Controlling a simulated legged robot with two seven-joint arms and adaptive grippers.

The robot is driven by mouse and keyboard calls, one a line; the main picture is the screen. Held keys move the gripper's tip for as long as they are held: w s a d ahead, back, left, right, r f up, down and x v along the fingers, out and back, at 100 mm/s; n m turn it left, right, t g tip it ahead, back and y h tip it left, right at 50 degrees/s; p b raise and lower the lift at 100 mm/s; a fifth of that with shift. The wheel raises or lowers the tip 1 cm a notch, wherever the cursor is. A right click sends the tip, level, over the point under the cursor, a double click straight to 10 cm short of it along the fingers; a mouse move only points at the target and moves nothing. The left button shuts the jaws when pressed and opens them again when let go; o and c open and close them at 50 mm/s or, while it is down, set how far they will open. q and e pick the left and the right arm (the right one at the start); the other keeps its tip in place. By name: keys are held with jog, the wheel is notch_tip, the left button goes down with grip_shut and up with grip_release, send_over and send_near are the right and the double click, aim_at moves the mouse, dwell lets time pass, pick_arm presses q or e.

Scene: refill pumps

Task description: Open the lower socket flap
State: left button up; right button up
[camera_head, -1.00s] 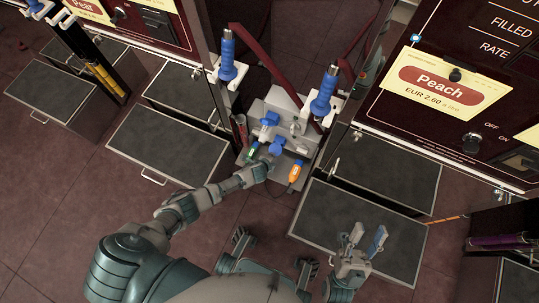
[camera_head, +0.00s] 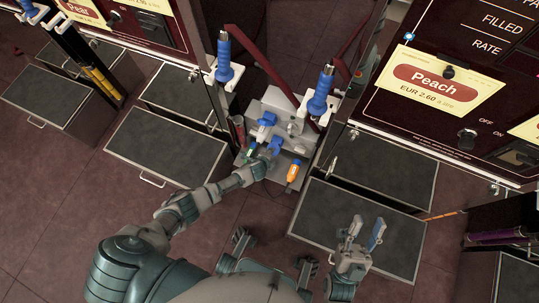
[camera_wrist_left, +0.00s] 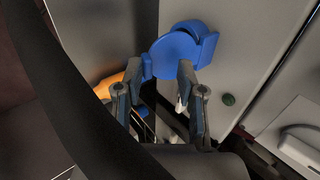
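A grey machine (camera_head: 280,103) stands between the two pump cabinets and carries two blue socket flaps. The upper flap (camera_head: 267,119) is above the lower flap (camera_head: 276,144). My left gripper (camera_head: 268,156) is right at the lower flap and partly covers it. In the left wrist view, a round blue flap with a hinge (camera_wrist_left: 178,54) lies just beyond the fingertips of the left gripper (camera_wrist_left: 160,78). The fingers are apart; I cannot tell whether they touch it. My right gripper (camera_head: 366,231) is open and empty over the right dark platform.
Two blue-handled nozzles (camera_head: 224,58) and (camera_head: 320,90) stand above the machine on either side. An orange object (camera_head: 293,172) is at its lower right, also in the left wrist view (camera_wrist_left: 108,84). Dark platforms (camera_head: 165,146) flank it. Open floor lies at lower left.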

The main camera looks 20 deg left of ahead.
pick_arm(q)
jog(key=shift+s, duration=0.1)
dwell(0.3)
jog(key=v, duration=1.1)
jog(key=shift+s+r, duration=0.25)
jog(key=shift+c, duration=0.2)
